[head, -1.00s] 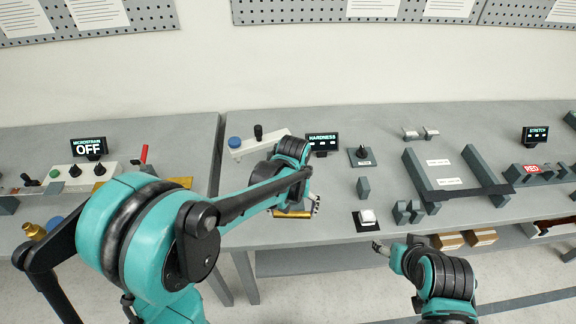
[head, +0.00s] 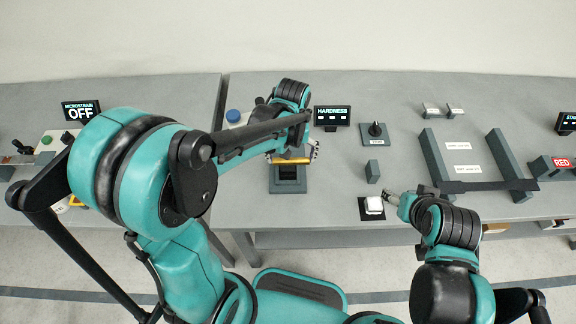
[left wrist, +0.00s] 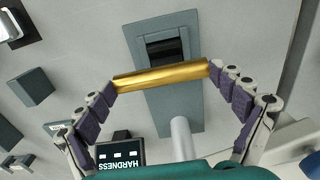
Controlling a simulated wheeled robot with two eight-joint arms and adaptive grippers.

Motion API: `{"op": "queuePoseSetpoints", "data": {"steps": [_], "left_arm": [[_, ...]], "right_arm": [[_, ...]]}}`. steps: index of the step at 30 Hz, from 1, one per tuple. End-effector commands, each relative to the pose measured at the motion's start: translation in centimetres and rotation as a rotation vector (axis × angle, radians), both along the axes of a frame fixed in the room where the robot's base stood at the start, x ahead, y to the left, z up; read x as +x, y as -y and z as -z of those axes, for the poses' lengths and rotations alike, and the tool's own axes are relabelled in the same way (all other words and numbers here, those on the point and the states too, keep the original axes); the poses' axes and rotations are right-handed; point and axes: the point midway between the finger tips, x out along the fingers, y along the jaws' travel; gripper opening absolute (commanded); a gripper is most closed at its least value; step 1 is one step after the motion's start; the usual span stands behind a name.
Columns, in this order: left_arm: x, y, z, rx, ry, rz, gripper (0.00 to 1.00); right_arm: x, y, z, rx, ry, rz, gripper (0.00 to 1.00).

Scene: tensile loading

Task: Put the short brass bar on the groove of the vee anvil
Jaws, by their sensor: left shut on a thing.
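The short brass bar (head: 291,160) is a gold cylinder. My left gripper (head: 292,157) is shut on it, one finger at each end, as the left wrist view shows the bar (left wrist: 160,75) lying crosswise between the fingertips. What appears to be the vee anvil (head: 288,174) is a dark block on a grey-green base plate at the hardness station. In the left wrist view the dark anvil (left wrist: 165,46) lies beyond the bar, which looks held above the plate and apart from the block. My right gripper (head: 390,198) is near the table's front edge; its fingers are too small to judge.
The hardness display (head: 332,117) and a knob box (head: 375,134) stand right of the left gripper. A small grey block (head: 373,171) and a white button on a black pad (head: 373,206) are near the right gripper. A grey frame (head: 438,160) lies further right.

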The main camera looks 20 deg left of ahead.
Motion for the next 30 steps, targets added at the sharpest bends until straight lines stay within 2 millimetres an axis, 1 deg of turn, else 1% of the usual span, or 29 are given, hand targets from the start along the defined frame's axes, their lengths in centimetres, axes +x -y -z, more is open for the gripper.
{"op": "queuePoseSetpoints", "data": {"steps": [1, 3, 7, 12, 14, 21, 25, 26, 30], "left_arm": [[0.0, -0.5, 0.4, 0.0, 0.0, -0.001, 0.48], [0.0, -0.9, 0.6, 0.0, 0.0, 0.0, 0.48], [0.0, -1.0, 1.4, 0.0, 0.0, 0.001, 0.48], [0.0, -1.0, 4.0, 0.0, 0.0, 0.001, 0.48], [0.0, -1.0, 4.6, 0.0, 0.0, 0.001, 0.48], [0.0, -1.0, 4.6, 0.0, 0.0, 0.001, 0.48], [0.0, -1.0, 5.0, 0.0, 0.0, 0.001, 0.48], [0.0, -1.0, 4.9, 0.0, 0.0, 0.001, 1.0], [0.0, -1.0, 4.8, 0.0, 0.0, 0.001, 1.0]], "right_arm": [[0.0, 0.0, 0.2, 0.0, 0.0, 0.0, 0.63], [0.0, 0.0, 0.2, 0.0, 0.0, 0.0, 0.63], [0.0, 0.0, 0.6, 0.0, 0.0, 0.0, 0.63], [0.0, 0.0, 1.7, 0.0, 0.0, 0.0, 0.63], [0.0, 0.0, 1.8, 0.0, 0.0, 0.0, 0.63], [0.0, 0.0, 1.7, 0.0, 0.0, 0.0, 0.63], [0.0, 0.0, 2.1, 0.0, 0.0, 0.0, 0.63], [0.0, 0.0, 2.0, 0.0, 0.0, 0.0, 0.63], [0.0, 0.0, 1.9, 0.0, 0.0, 0.0, 0.63]]}}
